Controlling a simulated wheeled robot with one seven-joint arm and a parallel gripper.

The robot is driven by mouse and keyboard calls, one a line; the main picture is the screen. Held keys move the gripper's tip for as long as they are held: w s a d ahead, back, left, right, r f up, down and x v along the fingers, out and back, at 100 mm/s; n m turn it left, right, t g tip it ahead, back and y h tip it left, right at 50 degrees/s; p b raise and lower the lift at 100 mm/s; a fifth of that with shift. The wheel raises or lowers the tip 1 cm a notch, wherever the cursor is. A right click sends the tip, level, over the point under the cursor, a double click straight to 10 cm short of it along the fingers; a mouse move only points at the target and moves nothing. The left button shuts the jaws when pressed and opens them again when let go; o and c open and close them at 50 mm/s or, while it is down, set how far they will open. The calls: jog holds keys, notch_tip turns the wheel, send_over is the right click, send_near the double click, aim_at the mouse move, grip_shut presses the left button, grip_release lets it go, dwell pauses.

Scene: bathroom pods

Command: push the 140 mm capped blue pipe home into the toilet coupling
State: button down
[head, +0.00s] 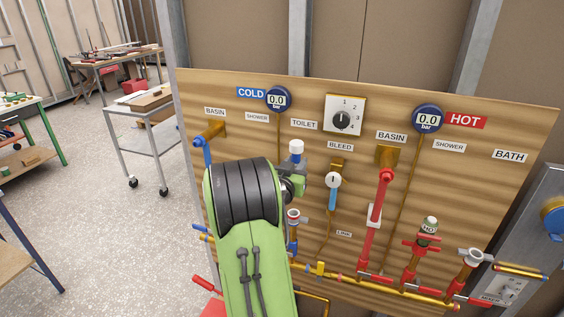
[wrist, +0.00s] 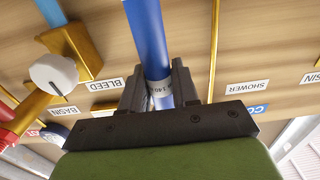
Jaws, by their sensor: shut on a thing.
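The capped blue pipe (wrist: 148,40) runs upright between my gripper's dark fingers (wrist: 158,88) in the wrist view, with a grey printed band at the grip. In the head view, its white cap (head: 296,147) stands above my gripper (head: 294,184), under the TOILET label. My gripper is shut on the pipe. The toilet coupling (head: 293,215), with a pale ring, sits below my gripper on a blue valve. My gripper and arm hide the pipe's lower part in the head view, so I cannot tell whether its end is in the coupling.
The bleed valve's white knob (head: 333,180) is close right of the pipe. The blue basin pipe (head: 207,152) is to the left. A red pipe (head: 384,190) and a red valve (head: 427,245) stand farther right. The wooden panel (head: 490,190) is close behind.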

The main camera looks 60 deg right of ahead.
jog(key=shift+a+f+b, duration=0.1)
jog(key=shift+b, duration=0.4)
jog(key=shift+f+b, duration=0.3)
jog(key=shift+b, duration=0.1)
notch_tip(320, 180, down, 5)
jog(key=b, duration=0.6)
jog(key=shift+f, duration=0.1)
jog(key=shift+b, duration=1.05)
dwell(0.5)
jog(key=shift+f+b, duration=1.75)
jog(key=shift+b, duration=0.6)
jog(key=c, duration=0.8)
grip_release()
